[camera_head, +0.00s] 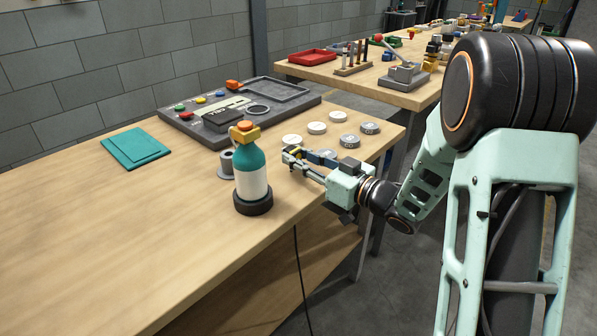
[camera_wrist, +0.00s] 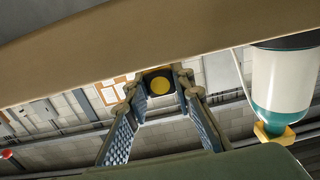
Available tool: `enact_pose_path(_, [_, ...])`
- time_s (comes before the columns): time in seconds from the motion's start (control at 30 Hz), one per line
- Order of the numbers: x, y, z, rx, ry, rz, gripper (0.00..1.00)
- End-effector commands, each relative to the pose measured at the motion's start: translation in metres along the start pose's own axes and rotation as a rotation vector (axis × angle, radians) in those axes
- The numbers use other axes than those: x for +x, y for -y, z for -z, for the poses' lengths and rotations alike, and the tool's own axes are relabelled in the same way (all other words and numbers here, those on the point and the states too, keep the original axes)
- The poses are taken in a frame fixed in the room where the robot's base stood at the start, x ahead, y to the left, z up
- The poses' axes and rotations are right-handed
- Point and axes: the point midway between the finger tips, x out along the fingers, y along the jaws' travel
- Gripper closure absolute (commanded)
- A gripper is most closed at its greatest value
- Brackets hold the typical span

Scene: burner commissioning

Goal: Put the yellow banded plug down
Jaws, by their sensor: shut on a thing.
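My gripper (camera_head: 292,161) is low over the right part of the wooden bench, just right of the teal bottle. In the wrist view its two fingertips (camera_wrist: 159,88) close on a small dark piece with a round yellow face, which I take as the yellow banded plug (camera_wrist: 160,84). In the head view the plug is too small and too covered by the fingers to make out clearly. I cannot tell whether it touches the bench.
The teal bottle (camera_head: 251,167) with a white label stands close left of my gripper, in a dark base. A grey spool (camera_head: 226,165) is behind it. Several white and grey discs (camera_head: 317,128) lie beyond my gripper. A grey panel (camera_head: 200,122) and teal mat (camera_head: 135,150) lie farther back.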

Motion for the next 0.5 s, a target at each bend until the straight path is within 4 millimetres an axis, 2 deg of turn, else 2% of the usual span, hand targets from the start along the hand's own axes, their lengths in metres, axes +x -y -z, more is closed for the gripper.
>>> enact_pose_path(0.03, [0.001,0.000,-0.012,0.003,0.002,0.001,1.00])
enact_pose_path(0.17, [0.001,0.000,-0.030,0.002,0.001,0.000,1.00])
enact_pose_path(0.5, [0.000,0.000,-0.033,-0.001,0.000,0.000,1.00])
